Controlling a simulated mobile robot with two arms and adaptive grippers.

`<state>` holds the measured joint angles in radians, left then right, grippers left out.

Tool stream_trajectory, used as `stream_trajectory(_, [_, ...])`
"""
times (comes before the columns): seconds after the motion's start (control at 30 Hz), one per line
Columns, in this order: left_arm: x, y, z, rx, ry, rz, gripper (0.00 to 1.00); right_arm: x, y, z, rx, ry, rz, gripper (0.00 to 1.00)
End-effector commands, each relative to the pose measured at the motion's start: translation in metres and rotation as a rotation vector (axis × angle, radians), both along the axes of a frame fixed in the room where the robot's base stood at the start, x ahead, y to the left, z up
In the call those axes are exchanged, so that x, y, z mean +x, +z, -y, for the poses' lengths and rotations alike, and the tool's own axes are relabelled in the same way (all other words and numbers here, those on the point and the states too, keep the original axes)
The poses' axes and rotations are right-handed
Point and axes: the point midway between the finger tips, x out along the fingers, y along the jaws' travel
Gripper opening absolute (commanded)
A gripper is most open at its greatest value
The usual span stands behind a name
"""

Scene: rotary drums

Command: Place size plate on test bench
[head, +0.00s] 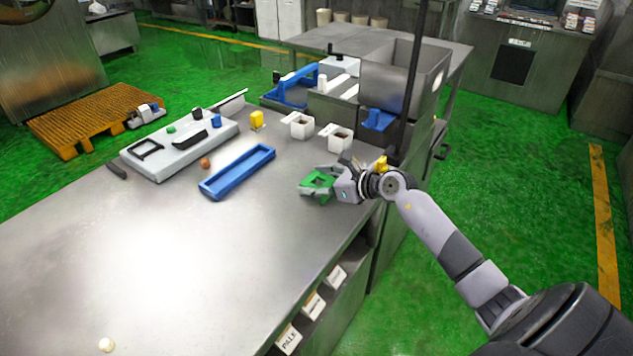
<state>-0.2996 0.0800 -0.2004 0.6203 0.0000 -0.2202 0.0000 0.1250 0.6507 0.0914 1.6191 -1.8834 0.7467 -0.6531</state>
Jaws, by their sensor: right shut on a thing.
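My right gripper (322,188) is shut on a small green plate (318,180), which looks like the size plate. It holds the plate over the right edge of the steel table (150,265). Part of the plate is hidden by the grey fingers, and I cannot tell whether it touches the table top. A pale grey platform (165,165) with black frames and small knobs stands at the table's far left; I cannot tell whether this or the table is the test bench. My left gripper is not in view.
A blue tray (238,172) lies left of the gripper. Two white cups (300,125) and a yellow block (257,120) stand behind it. A steel hopper (402,78) and a dark post (415,80) rise beyond the gripper. The table's near left is mostly clear.

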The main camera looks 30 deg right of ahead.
Motion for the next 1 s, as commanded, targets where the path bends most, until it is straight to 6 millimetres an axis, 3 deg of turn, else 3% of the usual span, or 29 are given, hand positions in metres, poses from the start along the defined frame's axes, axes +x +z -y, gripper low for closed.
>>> stream_trajectory(0.3, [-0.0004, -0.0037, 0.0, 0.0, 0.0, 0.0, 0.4, 0.0001, -0.0036, 0.0002, 0.0, 0.0, 0.001, 0.28])
stream_trajectory(0.33, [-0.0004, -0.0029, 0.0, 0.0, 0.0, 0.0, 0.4, 0.0, -0.003, 0.0001, 0.0, 0.0, 0.0, 0.59])
stream_trajectory(0.6, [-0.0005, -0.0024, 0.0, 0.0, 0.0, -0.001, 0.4, 0.0, -0.0025, 0.0, 0.0, 0.0, 0.0, 0.77])
stream_trajectory(1.0, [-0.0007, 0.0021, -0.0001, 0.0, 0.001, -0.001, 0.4, -0.0003, 0.0034, 0.0003, 0.0, 0.0, 0.001, 0.78])
